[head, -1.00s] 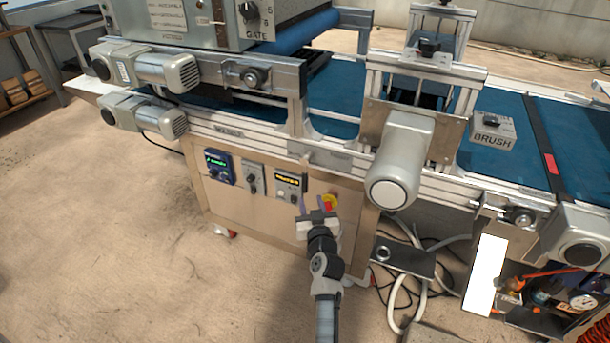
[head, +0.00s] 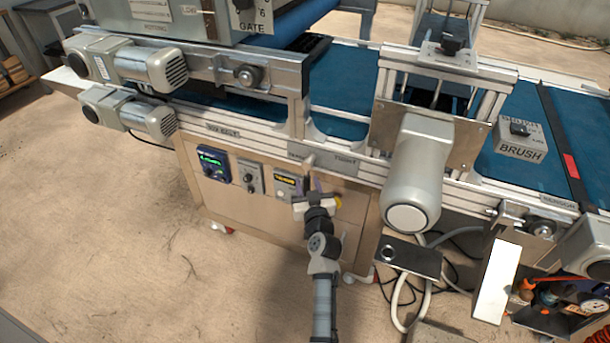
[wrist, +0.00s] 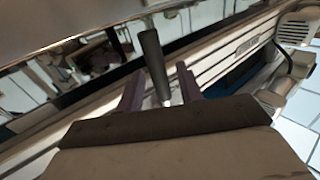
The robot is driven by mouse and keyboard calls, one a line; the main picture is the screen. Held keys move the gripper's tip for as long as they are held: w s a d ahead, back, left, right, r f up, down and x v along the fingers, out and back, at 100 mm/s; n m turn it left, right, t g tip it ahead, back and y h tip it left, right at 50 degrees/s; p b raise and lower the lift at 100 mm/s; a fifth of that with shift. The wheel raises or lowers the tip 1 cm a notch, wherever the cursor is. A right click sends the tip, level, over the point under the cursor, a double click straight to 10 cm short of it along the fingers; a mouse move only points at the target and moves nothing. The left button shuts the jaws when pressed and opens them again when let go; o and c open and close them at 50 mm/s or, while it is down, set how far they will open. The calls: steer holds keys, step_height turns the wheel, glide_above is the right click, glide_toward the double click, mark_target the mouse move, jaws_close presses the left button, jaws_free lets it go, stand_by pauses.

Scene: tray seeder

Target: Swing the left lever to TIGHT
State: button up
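The lever (head: 309,161) is a short handle on the side rail of the machine, at the label plate (head: 340,163) that reads TIGHT at its right. In the wrist view the lever (wrist: 152,55) is a dark, slightly tilted handle with a pale lower end. My gripper (head: 312,186) is just below and in front of the lever in the head view. In the wrist view my gripper (wrist: 158,72) is open, with the lower part of the handle between its two fingers. Gaps show on both sides. The lever's pivot is hard to make out.
Below the rail are a blue display box (head: 213,164), a switch box (head: 249,177) and a yellow-lit display (head: 285,182). A large grey motor (head: 420,175) hangs to the right. A yellow stop-button housing is partly hidden by my gripper. The floor at left is clear.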

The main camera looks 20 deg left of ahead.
steer(key=shift+w+a, duration=0.3)
steer(key=shift+w, duration=0.1)
jaws_close()
